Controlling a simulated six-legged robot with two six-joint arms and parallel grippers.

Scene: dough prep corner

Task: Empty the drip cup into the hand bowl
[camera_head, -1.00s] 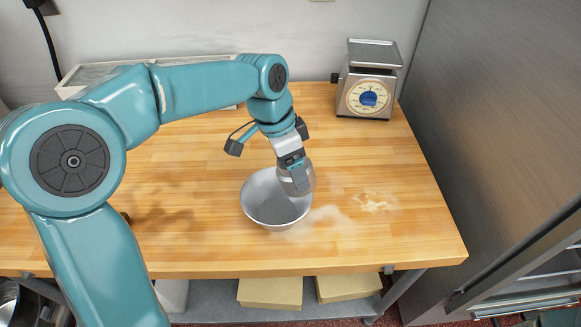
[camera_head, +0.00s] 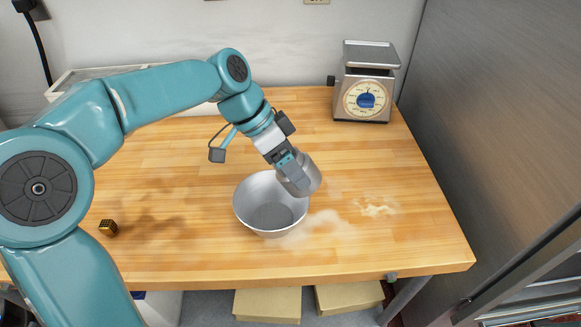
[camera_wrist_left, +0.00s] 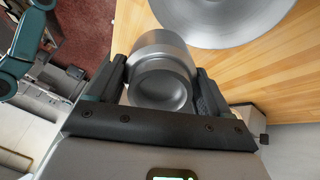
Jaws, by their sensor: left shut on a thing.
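My left gripper (camera_head: 293,176) is shut on the drip cup (camera_head: 311,174), a small grey metal cup. The gripper holds it above the right side of the hand bowl (camera_head: 270,218), and it looks tilted. In the left wrist view the cup (camera_wrist_left: 160,70) sits between both fingers, with a round recessed end toward the camera. The cup's contents cannot be made out. The hand bowl is a wide grey metal bowl upright on the wooden table. Its visible inside looks bare. Part of it shows at the top of the left wrist view (camera_wrist_left: 220,18). My right gripper is not in view.
A kitchen scale (camera_head: 366,85) stands at the back right of the wooden table (camera_head: 400,235). Flour-like powder (camera_head: 376,208) lies right of the bowl. A tall steel cabinet (camera_head: 490,120) borders the right side.

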